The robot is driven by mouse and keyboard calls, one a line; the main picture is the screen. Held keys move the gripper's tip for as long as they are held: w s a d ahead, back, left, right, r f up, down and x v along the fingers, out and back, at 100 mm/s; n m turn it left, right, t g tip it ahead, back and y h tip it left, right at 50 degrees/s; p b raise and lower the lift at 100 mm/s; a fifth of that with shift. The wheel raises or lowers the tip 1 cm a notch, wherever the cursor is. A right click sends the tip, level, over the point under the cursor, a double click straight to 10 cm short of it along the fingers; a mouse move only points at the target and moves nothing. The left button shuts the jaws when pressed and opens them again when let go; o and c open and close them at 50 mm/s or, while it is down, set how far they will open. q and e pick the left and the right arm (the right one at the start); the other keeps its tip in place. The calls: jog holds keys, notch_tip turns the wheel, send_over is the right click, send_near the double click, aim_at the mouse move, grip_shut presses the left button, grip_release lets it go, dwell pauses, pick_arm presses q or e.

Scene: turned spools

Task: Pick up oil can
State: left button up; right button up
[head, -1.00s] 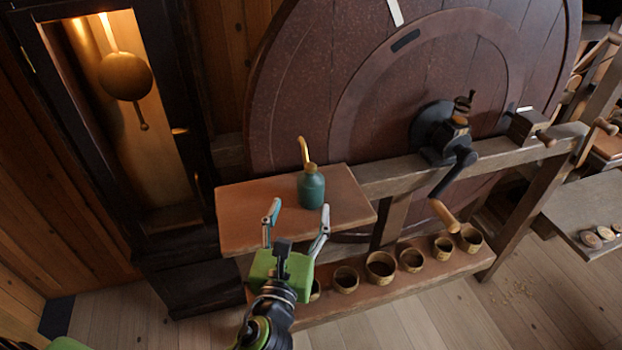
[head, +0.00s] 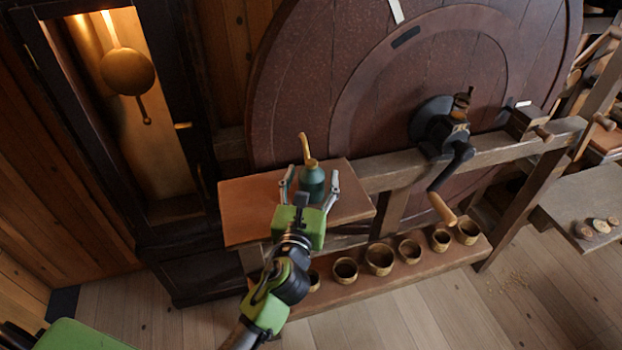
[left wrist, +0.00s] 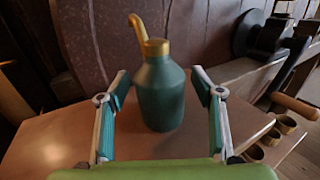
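The oil can (head: 312,180) has a dark green body with a brass cap and a curved brass spout. It stands upright on the small brown wooden shelf (head: 245,213) in front of the large wheel. My left gripper (head: 311,184) is open, with one finger on each side of the can. In the left wrist view the oil can (left wrist: 160,92) stands between the two open fingers (left wrist: 161,95), with a visible gap on both sides. The right gripper is not in view.
A large dark red wheel (head: 300,85) rises close behind the can. A black crank (head: 450,165) with a wooden handle is to the right. Several small wooden cups (head: 379,258) stand on a lower plank. A clock case with a brass pendulum (head: 127,72) is at left.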

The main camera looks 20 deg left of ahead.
pick_arm(q)
jog(key=c, duration=1.2)
jog(key=shift+r, duration=0.1)
jog(key=shift+c, duration=0.2)
